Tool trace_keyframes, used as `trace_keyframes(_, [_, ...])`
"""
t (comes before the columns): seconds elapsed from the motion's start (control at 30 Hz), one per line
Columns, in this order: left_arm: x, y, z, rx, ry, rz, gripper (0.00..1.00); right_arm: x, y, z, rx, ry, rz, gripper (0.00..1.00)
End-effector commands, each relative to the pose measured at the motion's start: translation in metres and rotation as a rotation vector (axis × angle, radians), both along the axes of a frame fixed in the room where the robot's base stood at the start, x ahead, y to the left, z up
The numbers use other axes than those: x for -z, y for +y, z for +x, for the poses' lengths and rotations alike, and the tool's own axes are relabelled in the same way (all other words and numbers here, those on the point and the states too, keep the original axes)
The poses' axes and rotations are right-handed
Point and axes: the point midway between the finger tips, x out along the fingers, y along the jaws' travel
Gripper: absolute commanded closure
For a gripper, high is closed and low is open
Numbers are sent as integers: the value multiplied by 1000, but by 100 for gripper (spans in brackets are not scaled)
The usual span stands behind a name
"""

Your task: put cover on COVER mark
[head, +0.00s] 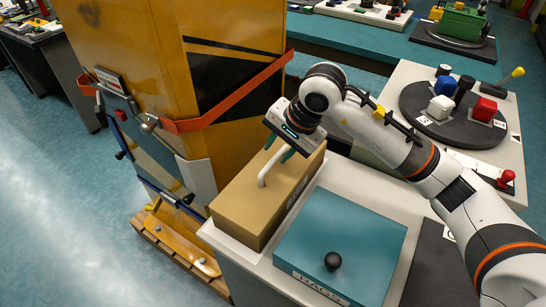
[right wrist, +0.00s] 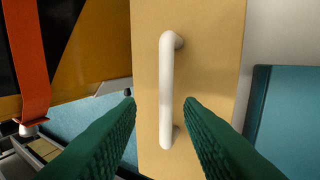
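The tan box-shaped cover (head: 242,203) with a white bar handle (head: 268,166) stands on the left end of the white cabinet top. My right gripper (head: 279,148) is over the handle, its green fingers pointing down. In the right wrist view the fingers (right wrist: 159,103) are open, one on each side of the handle (right wrist: 167,90), with gaps on both sides. A dark mat (head: 432,270) lies to the right, with a white label (head: 448,235) partly hidden by my right arm; I cannot read it fully. My left gripper is not in view.
A teal box (head: 340,235) with a black knob (head: 333,260) stands close right of the cover. A dark round turntable (head: 465,135) with coloured blocks is behind my arm.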

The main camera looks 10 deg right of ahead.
Motion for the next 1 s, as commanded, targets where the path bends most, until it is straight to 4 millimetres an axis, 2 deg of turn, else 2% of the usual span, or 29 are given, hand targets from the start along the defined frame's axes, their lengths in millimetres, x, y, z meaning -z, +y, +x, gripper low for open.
trace_keyframes(0.2, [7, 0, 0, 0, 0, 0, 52, -41, -13, -13, 1, -6, -1, 66])
trace_keyframes(0.4, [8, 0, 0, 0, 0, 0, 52, -61, -19, -20, 1, -2, -1, 66])
trace_keyframes(1.0, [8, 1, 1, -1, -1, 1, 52, -64, -20, -21, 0, -1, 1, 66])
